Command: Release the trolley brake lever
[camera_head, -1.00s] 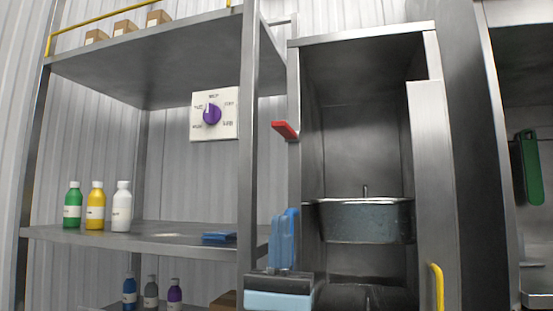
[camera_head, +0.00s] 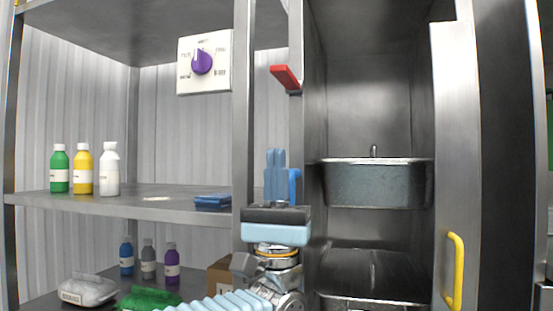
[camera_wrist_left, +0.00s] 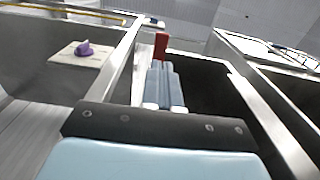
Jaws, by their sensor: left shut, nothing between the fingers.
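A red lever (camera_head: 286,78) sticks out from the upright post at the left of the tall metal trolley (camera_head: 449,130). It also shows upright in the left wrist view (camera_wrist_left: 160,45), just beyond my fingertips. My left gripper (camera_head: 275,153) has its blue fingers shut together with nothing between them, pointing up. In the head view it is below the red lever, with a clear gap in the picture. The left wrist view shows the fingers (camera_wrist_left: 164,72) lined up close under the lever; the exact distance is hard to tell. My right gripper is out of view.
A shelf (camera_head: 140,203) at left holds green, yellow and white bottles (camera_head: 83,169) and a blue folded item (camera_head: 212,201). A purple knob (camera_head: 202,61) sits on a white panel. The trolley holds a metal pan (camera_head: 378,184); a yellow handle (camera_head: 455,270) is on its door.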

